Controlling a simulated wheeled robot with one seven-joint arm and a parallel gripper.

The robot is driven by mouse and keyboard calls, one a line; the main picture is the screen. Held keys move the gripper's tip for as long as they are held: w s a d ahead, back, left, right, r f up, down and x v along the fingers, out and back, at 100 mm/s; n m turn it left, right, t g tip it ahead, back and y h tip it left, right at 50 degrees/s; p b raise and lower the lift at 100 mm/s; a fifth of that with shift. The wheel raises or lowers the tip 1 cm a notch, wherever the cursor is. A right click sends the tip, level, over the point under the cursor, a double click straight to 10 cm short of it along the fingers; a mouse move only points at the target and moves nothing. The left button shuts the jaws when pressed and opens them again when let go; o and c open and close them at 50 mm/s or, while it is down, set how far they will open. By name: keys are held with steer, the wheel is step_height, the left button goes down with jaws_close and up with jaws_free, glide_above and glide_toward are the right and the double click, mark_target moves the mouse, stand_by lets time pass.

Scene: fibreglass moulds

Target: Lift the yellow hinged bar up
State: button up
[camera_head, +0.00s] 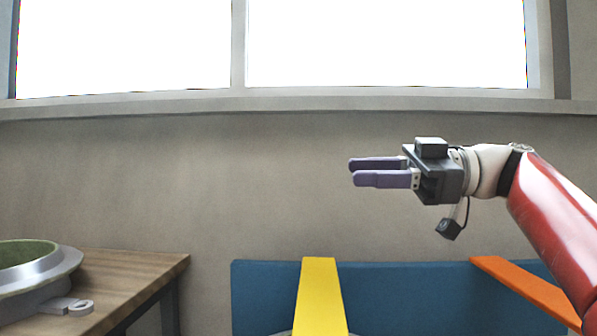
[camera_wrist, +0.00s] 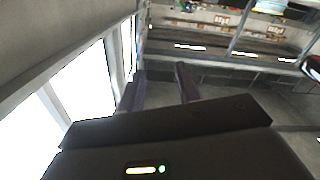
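The yellow bar (camera_head: 320,298) shows at the bottom middle of the head view. It runs down from the top edge of a blue panel (camera_head: 262,295) and out of the picture, so its lower end and any hinge are hidden. My gripper (camera_head: 353,172) is above it and to its right in that view, with its two purple fingers pointing left. In the wrist view the fingers (camera_wrist: 160,82) stand apart with nothing between them, so my gripper is open and clear of the bar. The wrist view does not show the bar.
An orange bar (camera_head: 530,290) lies at the right of the blue panel. A wooden table (camera_head: 140,270) at the left holds a round mould with a metal rim (camera_head: 65,268). The wall and windows are behind. The air above the yellow bar is free.

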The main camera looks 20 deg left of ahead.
steer(key=x, duration=0.6)
steer(key=shift+a, duration=0.4)
steer(key=shift+s, duration=0.1)
jaws_close()
stand_by(0.8)
steer(key=c, duration=0.7)
jaws_free()
steer(key=o, duration=0.7)
steer(key=v, duration=0.7)
steer(key=shift+d, duration=0.4)
